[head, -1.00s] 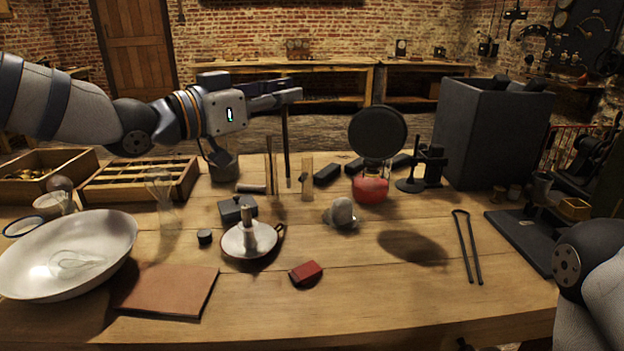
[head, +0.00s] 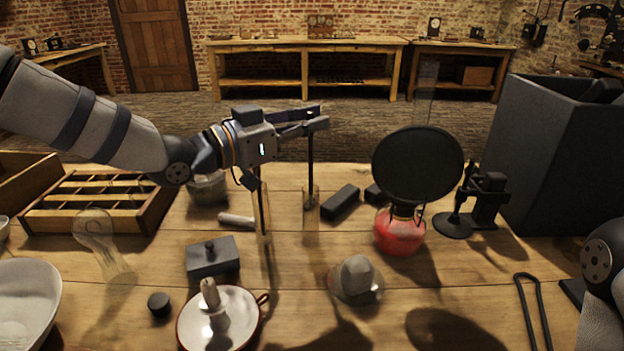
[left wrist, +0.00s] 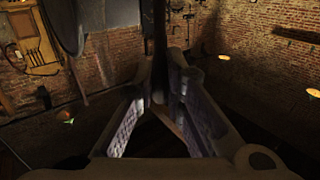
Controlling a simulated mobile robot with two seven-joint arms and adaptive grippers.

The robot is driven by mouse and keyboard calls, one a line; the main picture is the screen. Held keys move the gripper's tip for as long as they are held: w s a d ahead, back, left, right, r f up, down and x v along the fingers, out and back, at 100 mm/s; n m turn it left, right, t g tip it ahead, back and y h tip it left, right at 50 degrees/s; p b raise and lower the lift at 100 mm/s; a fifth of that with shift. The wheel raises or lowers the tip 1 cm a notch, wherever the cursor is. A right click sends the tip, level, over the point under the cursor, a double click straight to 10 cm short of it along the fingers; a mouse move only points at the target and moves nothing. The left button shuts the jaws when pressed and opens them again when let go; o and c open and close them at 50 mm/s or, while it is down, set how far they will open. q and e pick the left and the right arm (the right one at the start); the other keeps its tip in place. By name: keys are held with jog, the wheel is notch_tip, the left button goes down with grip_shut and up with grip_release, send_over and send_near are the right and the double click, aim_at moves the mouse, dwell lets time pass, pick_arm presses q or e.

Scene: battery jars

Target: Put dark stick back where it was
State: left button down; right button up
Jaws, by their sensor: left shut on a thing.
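My left gripper (head: 318,124) is shut on the dark stick (head: 310,160), which hangs upright below the fingers. In the left wrist view the dark stick (left wrist: 160,45) stands between the two fingers. Its lower part lines up with a small clear glass jar (head: 311,207) on the table; its lower end appears inside the jar's outline, but I cannot tell surely whether it is inside or in front. A second tall clear jar (head: 262,215) stands to the left, with a thin stick in it. My right gripper is out of view; only part of my right arm shows.
A black disc over a red burner (head: 400,232) stands to the right, near dark blocks (head: 340,202). A lidded grey box (head: 212,256), candle dish (head: 220,320) and grey lump under glass (head: 356,278) lie in front. A compartmented wooden tray (head: 95,205) is at left.

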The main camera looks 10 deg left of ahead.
aim_at(311, 170)
pick_arm(q)
notch_tip(311, 170, down, 4)
jog(key=shift+w+f, duration=0.15)
jog(key=shift+f, duration=0.05)
notch_tip(311, 170, down, 5)
jog(key=shift+b, duration=0.45)
jog(key=shift+r, duration=0.15)
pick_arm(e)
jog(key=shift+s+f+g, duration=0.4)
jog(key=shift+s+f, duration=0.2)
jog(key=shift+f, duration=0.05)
pick_arm(q)
jog(key=c, duration=2.1)
grip_release()
jog(key=o, duration=0.4)
jog(key=shift+o, duration=0.2)
